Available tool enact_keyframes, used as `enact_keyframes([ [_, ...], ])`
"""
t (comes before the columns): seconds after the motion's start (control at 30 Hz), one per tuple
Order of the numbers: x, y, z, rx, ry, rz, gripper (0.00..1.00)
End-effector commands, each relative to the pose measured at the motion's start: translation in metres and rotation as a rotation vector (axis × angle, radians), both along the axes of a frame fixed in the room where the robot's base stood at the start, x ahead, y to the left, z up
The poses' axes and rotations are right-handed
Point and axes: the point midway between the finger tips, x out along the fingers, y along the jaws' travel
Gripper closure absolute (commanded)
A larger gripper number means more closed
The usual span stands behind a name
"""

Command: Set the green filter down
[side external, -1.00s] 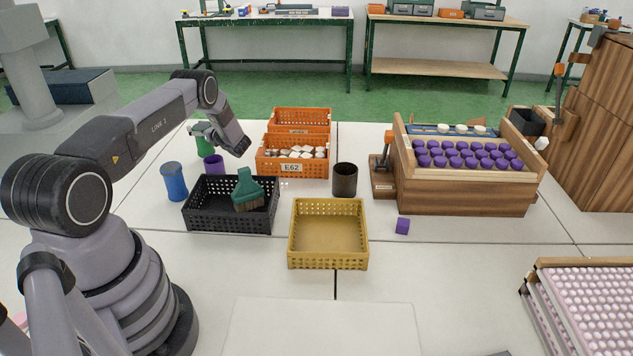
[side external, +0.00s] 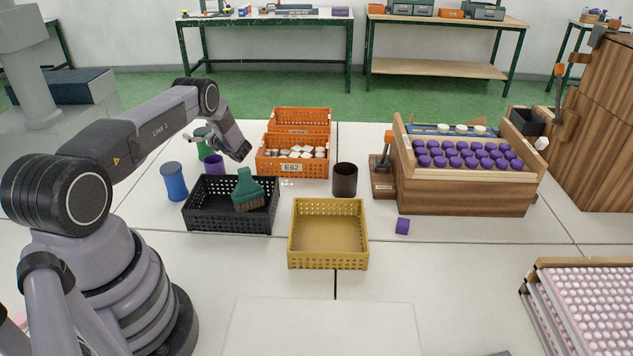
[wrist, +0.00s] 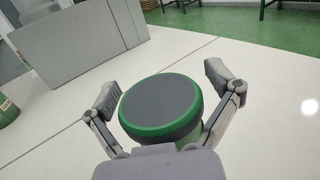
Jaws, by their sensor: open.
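The green filter (wrist: 160,106) is a short round can with a dark grey top and a green rim. In the wrist view it sits between the two spread fingers of my gripper (wrist: 162,82), with a gap visible beside the fingers. In the side view the filter (side external: 204,146) shows as a green cylinder at the table's far left, partly hidden behind a purple cylinder and my wrist. It looks upright on the white table, though its base is hidden. My gripper (side external: 197,138) is open around it.
A purple cylinder (side external: 214,166) and a blue cylinder (side external: 173,182) stand close by. A black crate (side external: 232,221) with a green brush is in front, and orange crate E62 (side external: 293,168) is to the right. In the wrist view, a green object (wrist: 7,110) and grey box (wrist: 82,42) are at left.

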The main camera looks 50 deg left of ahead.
Motion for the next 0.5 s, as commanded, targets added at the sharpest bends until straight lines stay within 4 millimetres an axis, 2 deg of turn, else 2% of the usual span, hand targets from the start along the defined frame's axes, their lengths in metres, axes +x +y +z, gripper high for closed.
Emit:
enact_keyframes([
  [0.17, 0.001, -0.003, 0.003, 0.000, 0.001, -0.001, 0.12],
  [0.33, 0.007, -0.030, 0.003, 0.000, 0.002, -0.004, 0.12],
  [0.5, 0.006, -0.029, 0.040, 0.003, -0.003, 0.001, 0.12],
])
